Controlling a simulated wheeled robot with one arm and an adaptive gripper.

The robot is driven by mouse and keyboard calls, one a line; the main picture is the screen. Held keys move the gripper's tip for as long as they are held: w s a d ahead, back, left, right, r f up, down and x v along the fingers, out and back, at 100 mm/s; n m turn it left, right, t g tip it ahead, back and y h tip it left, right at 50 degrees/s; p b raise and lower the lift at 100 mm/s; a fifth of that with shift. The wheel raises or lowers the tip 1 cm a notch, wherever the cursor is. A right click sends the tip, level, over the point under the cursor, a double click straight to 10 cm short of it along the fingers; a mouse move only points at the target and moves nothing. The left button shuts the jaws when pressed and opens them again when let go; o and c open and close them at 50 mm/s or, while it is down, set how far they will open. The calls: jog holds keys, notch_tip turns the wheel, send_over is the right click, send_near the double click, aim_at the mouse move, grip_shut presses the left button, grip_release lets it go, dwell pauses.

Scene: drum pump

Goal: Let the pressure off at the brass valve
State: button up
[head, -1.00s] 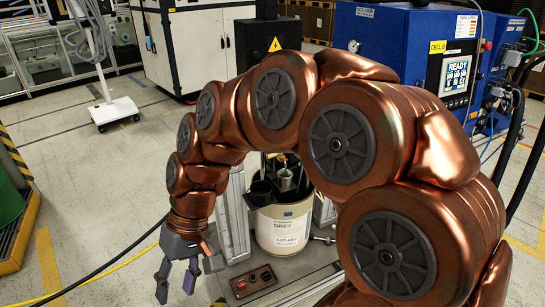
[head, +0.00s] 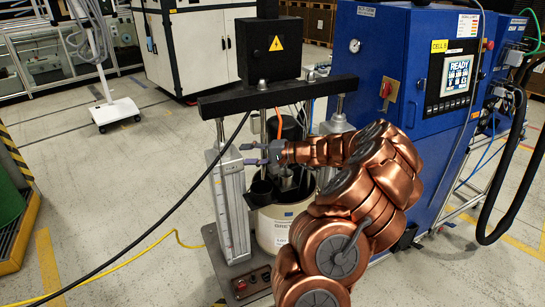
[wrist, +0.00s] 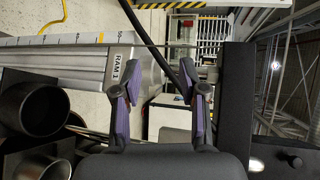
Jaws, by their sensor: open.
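I cannot make out the brass valve in either view now; my gripper and arm cover part of the pump's middle. The drum pump's pale drum (head: 267,232) stands under a black crossbeam (head: 226,103), with dark cup-like parts at its rim. My gripper (head: 246,154) is above the drum, below the crossbeam, with its fingers pointing left towards the silver left ram (head: 232,205). In the wrist view my gripper (wrist: 160,60) is open with nothing between its purple-padded fingers. The ram, marked RAM 1, shows there too (wrist: 85,65).
A black hose (head: 150,237) runs from the pump across the floor. A red-buttoned control box (head: 250,284) is at the base. A blue cabinet (head: 385,75) stands to the right.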

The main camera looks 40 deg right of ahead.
jog(key=s+d+f+m+t+h, duration=0.1)
jog(key=s+d+f+m+h, duration=0.15)
jog(key=d, duration=0.45)
jog(key=s+d+f+m+t+h, duration=0.1)
jog(key=s+d+f+m+h, duration=0.15)
jog(key=d, duration=0.45)
jog(key=shift+n+y, duration=0.3)
jog(key=shift+n, duration=0.2)
jog(key=shift+f+p+x, duration=0.15)
jog(key=shift+p+x, duration=0.5)
jog(key=shift+x, duration=1.25)
jog(key=shift+f+p+x, duration=0.2)
jog(key=shift+p+x, duration=0.4)
jog(key=shift+x, duration=1.35)
jog(key=shift+s+a, duration=0.1)
jog(key=shift+a, duration=0.05)
grip_shut()
